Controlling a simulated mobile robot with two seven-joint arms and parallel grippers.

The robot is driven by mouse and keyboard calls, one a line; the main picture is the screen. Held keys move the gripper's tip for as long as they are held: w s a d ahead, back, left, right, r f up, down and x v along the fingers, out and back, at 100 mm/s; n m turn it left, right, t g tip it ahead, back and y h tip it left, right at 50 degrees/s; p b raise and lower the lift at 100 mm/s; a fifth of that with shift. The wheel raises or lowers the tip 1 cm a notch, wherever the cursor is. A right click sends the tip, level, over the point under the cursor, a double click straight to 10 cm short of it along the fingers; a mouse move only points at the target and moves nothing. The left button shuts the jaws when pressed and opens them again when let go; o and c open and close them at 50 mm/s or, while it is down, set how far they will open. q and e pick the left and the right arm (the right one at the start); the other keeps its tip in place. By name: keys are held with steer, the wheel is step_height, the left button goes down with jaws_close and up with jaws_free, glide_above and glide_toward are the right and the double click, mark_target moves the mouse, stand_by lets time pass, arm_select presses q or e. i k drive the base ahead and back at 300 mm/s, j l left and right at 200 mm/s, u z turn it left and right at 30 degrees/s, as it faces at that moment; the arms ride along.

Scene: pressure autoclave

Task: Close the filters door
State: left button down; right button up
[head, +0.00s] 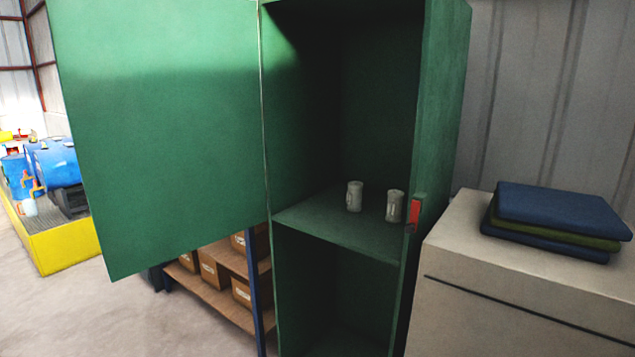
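A tall green cabinet (441,150) stands open in the middle of the head view. Its green door (165,130) is swung wide to the left, hinged on the cabinet's left edge. Two small pale cylinders, which look like filters, stand upright on the inner shelf (315,214): one filter (354,196) further left and another filter (394,206) near the right wall. A red latch piece (415,213) sits on the cabinet's right front edge. Neither of my grippers shows in the view.
A beige cabinet (480,310) stands at the right with folded blue and green cloths (558,212) on top. Behind the door is a low shelf rack (212,297) with cardboard boxes (213,270). A yellow-edged platform (65,248) with blue drums (58,165) is far left. Floor at lower left is clear.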

mark_target(161, 98)
steer(key=j+z, duration=0.1)
steer(key=z, duration=0.45)
steer(key=j+z, duration=0.3)
steer(key=i+j+z, duration=0.1)
steer(key=j+z, duration=0.2)
steer(key=j, duration=0.25)
steer(key=j+z, duration=0.15)
steer(key=j, duration=0.3)
steer(key=k+j+z, duration=0.1)
steer(key=j, duration=0.85)
steer(key=k+j+z, duration=0.1)
steer(key=j, duration=0.45)
steer(key=k+j, duration=0.1)
steer(key=j, duration=0.45)
steer(key=k+j, duration=0.1)
steer(key=j, duration=0.45)
steer(key=j+z, duration=0.1)
steer(key=j, duration=0.45)
steer(key=k+j, duration=0.15)
steer(key=j, duration=0.4)
